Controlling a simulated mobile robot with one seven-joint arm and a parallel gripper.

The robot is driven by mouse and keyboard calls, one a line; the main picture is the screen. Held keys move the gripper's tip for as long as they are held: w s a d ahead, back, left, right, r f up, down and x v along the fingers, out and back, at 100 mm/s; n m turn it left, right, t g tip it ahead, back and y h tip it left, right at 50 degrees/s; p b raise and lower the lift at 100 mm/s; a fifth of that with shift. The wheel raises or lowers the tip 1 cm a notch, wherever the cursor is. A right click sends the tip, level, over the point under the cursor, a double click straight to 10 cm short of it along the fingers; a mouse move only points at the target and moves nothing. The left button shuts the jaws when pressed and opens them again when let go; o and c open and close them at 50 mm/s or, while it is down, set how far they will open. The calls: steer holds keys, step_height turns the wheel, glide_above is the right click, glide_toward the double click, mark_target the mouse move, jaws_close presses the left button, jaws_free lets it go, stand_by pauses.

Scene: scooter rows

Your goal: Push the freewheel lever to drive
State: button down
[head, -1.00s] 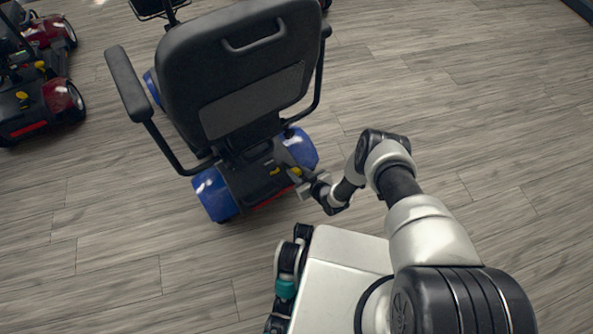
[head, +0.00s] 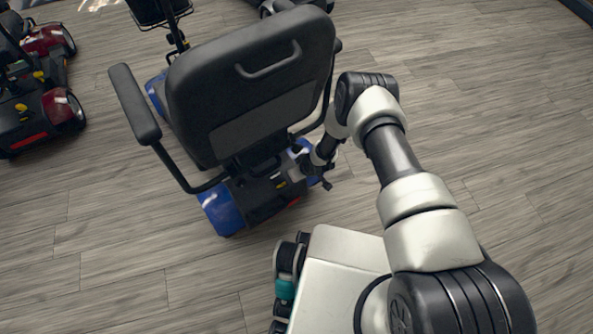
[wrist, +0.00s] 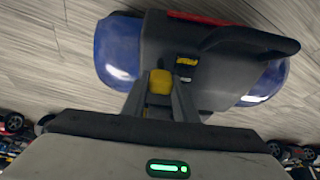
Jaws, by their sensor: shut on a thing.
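The blue scooter (head: 222,208) stands with its rear towards me, its black seat back (head: 250,85) rising over the rear deck. In the wrist view, the yellow knob of the freewheel lever (wrist: 160,82) sits between the two fingers of my gripper (wrist: 161,88). The gripper is shut on it. In the head view, my gripper (head: 303,172) is at the right side of the rear deck, below the seat, and hides the lever. A small yellow label (wrist: 187,60) is on the dark rear cover beyond the knob.
The seat back and armrest (head: 134,103) overhang the work area. Red scooters (head: 62,108) stand at the far left. The wooden floor to the right is clear.

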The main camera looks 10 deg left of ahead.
steer(key=shift+w+a, duration=0.1)
steer(key=shift+a, duration=0.05)
steer(key=c, duration=1.4)
jaws_free()
steer(key=p+v, duration=0.5)
steer(key=v, duration=1.2)
steer(key=shift+r, duration=0.2)
